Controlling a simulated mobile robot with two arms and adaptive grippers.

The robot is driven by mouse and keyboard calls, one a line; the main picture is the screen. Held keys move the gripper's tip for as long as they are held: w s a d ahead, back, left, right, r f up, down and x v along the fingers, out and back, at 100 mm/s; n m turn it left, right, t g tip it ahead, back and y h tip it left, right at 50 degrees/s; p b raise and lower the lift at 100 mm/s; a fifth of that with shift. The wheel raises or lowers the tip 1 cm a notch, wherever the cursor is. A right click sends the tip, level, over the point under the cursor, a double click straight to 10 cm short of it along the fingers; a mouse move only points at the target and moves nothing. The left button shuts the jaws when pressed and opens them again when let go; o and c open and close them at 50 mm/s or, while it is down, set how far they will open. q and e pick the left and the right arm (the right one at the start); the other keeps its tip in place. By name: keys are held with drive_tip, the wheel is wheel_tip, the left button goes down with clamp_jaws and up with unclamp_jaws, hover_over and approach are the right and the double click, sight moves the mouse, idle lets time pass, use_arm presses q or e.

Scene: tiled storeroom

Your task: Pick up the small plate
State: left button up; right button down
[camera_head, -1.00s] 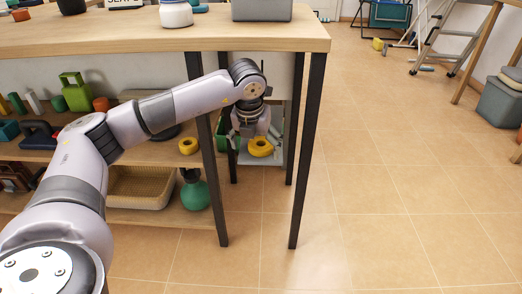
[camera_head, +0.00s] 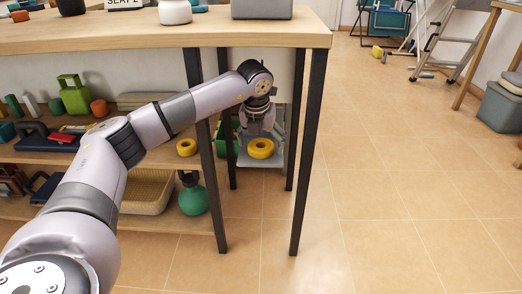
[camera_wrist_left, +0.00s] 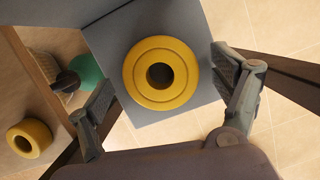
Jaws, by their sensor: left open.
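A yellow ring-shaped disc, seemingly the small plate (camera_head: 260,149), lies flat on a grey surface (camera_head: 262,165) under the far right end of the bench. In the left wrist view the plate (camera_wrist_left: 160,74) shows from above, its round hole in the middle. My left gripper (camera_head: 259,136) points down over it, open and empty. In the wrist view its fingers stand on either side of the plate, with gaps; whether they are down level with it I cannot tell. A second yellow ring (camera_head: 187,147) lies on the shelf to the left. My right gripper is out of view.
Dark bench legs (camera_head: 309,150) stand close beside my left gripper. The wooden bench top (camera_head: 200,38) is above it. The tiled floor at right is open.

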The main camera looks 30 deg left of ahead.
use_arm(q)
drive_tip(key=c, duration=1.6)
drive_tip(key=shift+c, duration=0.6)
drive_tip(key=shift+r, duration=0.2)
